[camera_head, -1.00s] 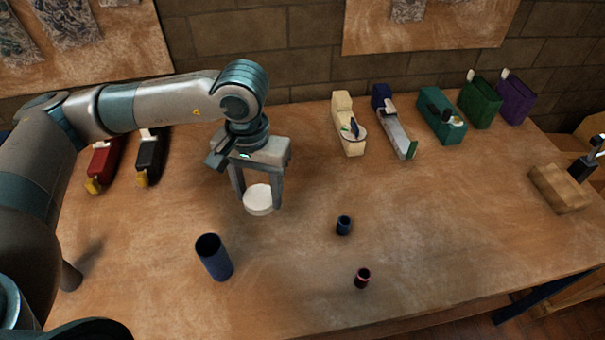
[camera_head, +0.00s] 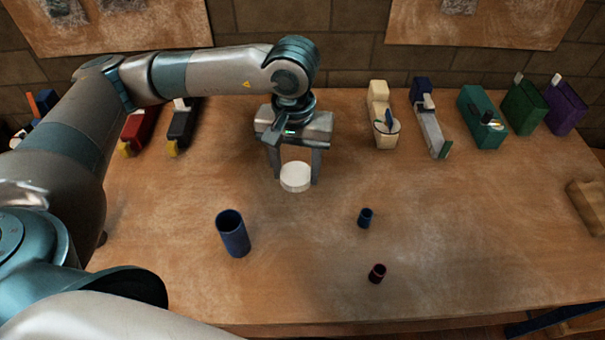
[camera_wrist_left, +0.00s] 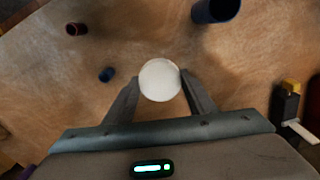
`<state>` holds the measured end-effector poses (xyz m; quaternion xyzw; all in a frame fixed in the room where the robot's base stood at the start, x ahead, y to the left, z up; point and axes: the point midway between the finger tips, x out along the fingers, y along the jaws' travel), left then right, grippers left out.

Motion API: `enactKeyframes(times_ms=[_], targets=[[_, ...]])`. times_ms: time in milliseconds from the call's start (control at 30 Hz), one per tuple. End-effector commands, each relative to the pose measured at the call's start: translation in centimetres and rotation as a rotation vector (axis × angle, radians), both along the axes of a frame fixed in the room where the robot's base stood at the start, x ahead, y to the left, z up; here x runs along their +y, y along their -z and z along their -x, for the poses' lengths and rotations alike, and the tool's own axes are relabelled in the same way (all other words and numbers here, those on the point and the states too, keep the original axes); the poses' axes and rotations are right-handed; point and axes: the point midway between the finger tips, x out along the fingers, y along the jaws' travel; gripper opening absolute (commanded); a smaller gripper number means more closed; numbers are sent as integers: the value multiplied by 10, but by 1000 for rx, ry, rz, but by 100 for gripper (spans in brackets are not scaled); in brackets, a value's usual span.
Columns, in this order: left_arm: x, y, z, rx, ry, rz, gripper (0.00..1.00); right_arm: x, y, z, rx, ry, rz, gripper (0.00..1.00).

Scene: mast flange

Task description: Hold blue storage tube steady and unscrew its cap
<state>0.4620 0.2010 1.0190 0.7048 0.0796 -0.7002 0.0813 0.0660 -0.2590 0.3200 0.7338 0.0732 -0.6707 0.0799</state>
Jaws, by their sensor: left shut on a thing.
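The blue storage tube (camera_head: 234,236) stands upright on the table in the head view, with its dark open top showing and no cap on it. Its open end also shows at the top of the left wrist view (camera_wrist_left: 216,10). My left gripper (camera_head: 297,177) is shut on a round white cap (camera_head: 295,178), behind and right of the tube and apart from it. In the left wrist view the cap (camera_wrist_left: 160,80) sits between the two fingertips. Whether the cap touches the table is hard to tell. My right gripper is not in view.
A small blue cylinder (camera_head: 365,218) and a small dark red one (camera_head: 377,273) stand right of the tube. Red (camera_head: 139,127) and black (camera_head: 182,125) items lie at the back left. Several tool-like items and boxes line the back right.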

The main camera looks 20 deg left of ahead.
Motion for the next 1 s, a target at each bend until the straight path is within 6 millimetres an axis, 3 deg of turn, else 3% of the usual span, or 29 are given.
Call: enactKeyframes(times_ms=[1000], targets=[[-14, 33, -30, -5, -1924, 37, 23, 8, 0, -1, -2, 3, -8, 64]])
